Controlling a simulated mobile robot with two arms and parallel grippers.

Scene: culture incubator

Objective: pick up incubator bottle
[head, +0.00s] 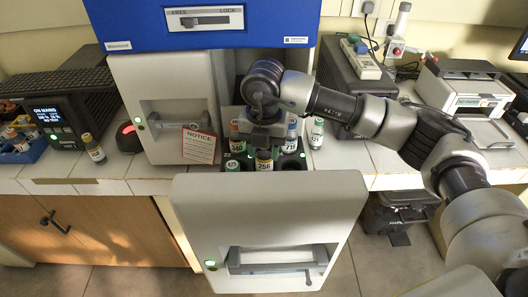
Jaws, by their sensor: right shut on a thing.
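The incubator has a blue top (205,22) and a pulled-out white drawer (265,215) with a dark rack holding several bottles. My right gripper (264,145) reaches down from above into the drawer and is shut on a bottle with a yellow label (264,160) that seems to read 256. That bottle looks upright, its top hidden by the gripper. Whether the held bottle is clear of the rack cannot be told. My left gripper is out of view.
A closed white door (170,100) with a notice is at the drawer's left. A dark box device (357,85) stands at right.

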